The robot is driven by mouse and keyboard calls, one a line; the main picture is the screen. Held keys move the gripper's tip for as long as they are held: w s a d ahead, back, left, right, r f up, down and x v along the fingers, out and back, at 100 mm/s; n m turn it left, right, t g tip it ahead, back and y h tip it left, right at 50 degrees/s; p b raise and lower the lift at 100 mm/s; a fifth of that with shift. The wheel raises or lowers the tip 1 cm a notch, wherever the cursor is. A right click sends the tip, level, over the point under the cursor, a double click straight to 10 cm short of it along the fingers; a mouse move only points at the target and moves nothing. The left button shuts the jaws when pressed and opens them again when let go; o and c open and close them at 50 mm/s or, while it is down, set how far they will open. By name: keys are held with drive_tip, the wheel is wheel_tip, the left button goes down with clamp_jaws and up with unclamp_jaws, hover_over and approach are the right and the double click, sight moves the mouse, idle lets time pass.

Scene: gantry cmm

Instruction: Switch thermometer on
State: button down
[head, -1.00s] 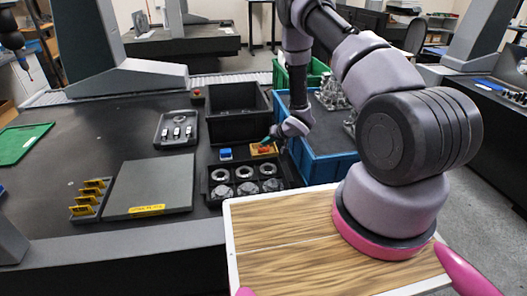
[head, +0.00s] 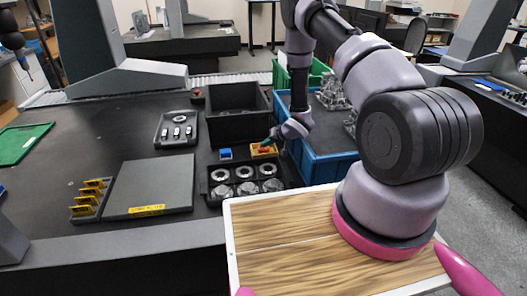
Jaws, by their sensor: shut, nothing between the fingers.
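A small orange-yellow device (head: 258,154) with a red part on top sits on the dark table, just behind the black tray of rings. It may be the thermometer, but no display or label can be read. My gripper (head: 268,141) comes in from the right, and its teal fingertips are shut and empty at the back edge of this device. I cannot tell whether the tips touch it. The red part (head: 265,150) shows just in front of the tips. Its switch position is too small to tell.
A small blue box (head: 225,154) stands left of the device. The black ring tray (head: 207,190) is in front, an empty black bin (head: 238,127) behind, and a blue crate (head: 322,170) to the right. A grey plate (head: 152,185) lies on the left.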

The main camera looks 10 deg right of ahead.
drive_tip(key=shift+s+d+f, duration=0.15)
drive_tip(key=shift+s+f, duration=0.1)
drive_tip(key=shift+f, duration=0.3)
drive_tip(key=shift+d+f, duration=0.1)
drive_tip(key=shift+d, duration=0.1)
idle(0.4)
drive_tip(key=shift+d, duration=0.1)
drive_tip(key=shift+d+r, duration=0.2)
drive_tip(key=shift+r, duration=0.4)
drive_tip(key=shift+a+r, duration=0.1)
drive_tip(key=shift+a, duration=0.05)
drive_tip(key=shift+w+r, duration=0.1)
drive_tip(key=shift+r, duration=0.1)
drive_tip(key=r, duration=0.5)
drive_tip(key=shift+a+r, duration=0.2)
drive_tip(key=shift+r, duration=0.2)
